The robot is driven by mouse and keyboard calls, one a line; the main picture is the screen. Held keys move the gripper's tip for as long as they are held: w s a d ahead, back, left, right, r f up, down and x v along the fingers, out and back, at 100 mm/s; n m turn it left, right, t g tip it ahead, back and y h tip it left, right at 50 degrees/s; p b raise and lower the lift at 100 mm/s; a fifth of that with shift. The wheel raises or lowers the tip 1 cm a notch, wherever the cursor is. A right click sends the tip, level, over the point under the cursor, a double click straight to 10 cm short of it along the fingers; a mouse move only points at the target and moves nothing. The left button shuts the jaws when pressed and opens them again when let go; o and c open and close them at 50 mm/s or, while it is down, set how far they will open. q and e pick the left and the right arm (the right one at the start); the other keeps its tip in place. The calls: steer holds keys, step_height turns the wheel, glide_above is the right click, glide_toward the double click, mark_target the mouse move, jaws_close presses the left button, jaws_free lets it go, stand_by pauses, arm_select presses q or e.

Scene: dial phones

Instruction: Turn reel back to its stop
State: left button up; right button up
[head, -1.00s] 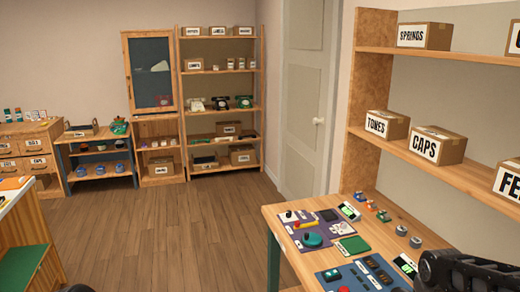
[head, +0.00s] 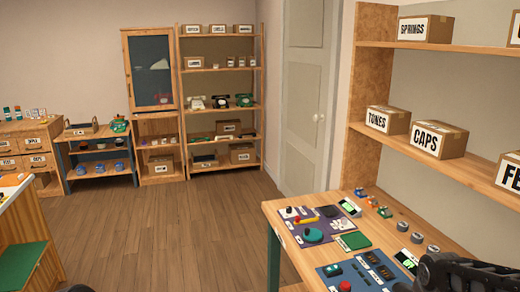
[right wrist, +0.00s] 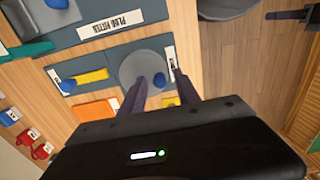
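A grey round disc (right wrist: 130,64) with a blue knob (right wrist: 159,80) is mounted on a blue-grey plate in the right wrist view; it looks like the reel. My right gripper (right wrist: 161,76) is over the disc with its two dark fingers apart.
The head view shows a workbench (head: 288,262) with a teal dial (head: 313,236), under shelves with boxes. The floor (head: 190,235) is clear.

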steer(key=shift+f, duration=0.35)
steer(key=shift+r, duration=0.2)
steer(key=shift+c, duration=0.5)
steer(key=c, duration=0.6)
steer(key=shift+s, duration=0.3)
steer(key=o, duration=0.7)
